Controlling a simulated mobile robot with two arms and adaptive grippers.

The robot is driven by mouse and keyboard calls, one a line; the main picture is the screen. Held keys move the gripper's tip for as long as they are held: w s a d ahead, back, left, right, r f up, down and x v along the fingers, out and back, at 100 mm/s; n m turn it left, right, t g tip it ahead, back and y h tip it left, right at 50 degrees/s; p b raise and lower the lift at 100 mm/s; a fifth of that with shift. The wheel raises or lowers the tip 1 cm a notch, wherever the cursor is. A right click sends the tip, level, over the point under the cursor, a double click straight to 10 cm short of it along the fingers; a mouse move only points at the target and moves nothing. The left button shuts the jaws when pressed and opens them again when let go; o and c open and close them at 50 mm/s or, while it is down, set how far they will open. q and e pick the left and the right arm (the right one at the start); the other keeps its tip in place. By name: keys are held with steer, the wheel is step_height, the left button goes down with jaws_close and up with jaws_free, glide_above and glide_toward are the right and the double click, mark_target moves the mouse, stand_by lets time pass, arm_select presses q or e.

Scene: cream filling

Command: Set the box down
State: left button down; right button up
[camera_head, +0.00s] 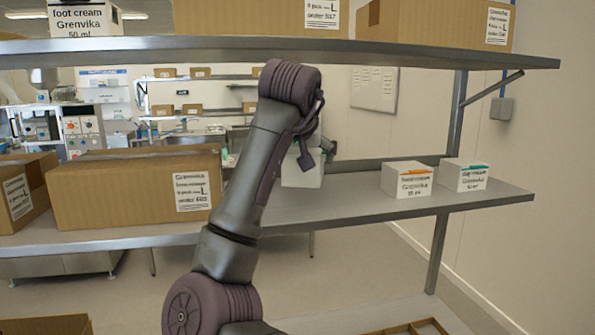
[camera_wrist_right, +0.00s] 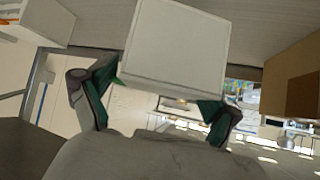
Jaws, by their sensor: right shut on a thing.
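A small white box (camera_wrist_right: 175,50) is between the two fingers of my right gripper (camera_wrist_right: 158,92), which is shut on it. In the head view the same white box (camera_head: 302,172) shows partly behind my right arm, over the middle shelf (camera_head: 360,203). My arm hides much of it and of the gripper. I cannot tell whether its underside touches the shelf. My left gripper is in neither view.
Two white cream boxes, one with an orange mark (camera_head: 407,180) and one with a teal mark (camera_head: 465,175), stand on the shelf's right. A large cardboard box (camera_head: 120,190) stands left. An upper shelf (camera_head: 400,55) lies above. Shelf surface between my arm and the orange-marked box is free.

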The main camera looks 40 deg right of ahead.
mark_target(299, 170)
steer(key=shift+w+a+f, duration=0.25)
steer(key=shift+w+f, duration=0.1)
steer(key=shift+w, duration=0.15)
step_height(299, 170, down, 3)
steer(key=shift+f+p, duration=0.2)
steer(key=shift+p, duration=0.35)
steer(key=shift+f, duration=0.3)
steer(key=shift+f, duration=0.1)
steer(key=o, duration=1.3)
steer(key=shift+r, duration=0.2)
steer(key=shift+s+a+r, duration=0.2)
steer(key=shift+s+a, duration=0.05)
steer(key=b+v, duration=0.2)
steer(key=v, duration=0.9)
steer(key=shift+r, duration=0.1)
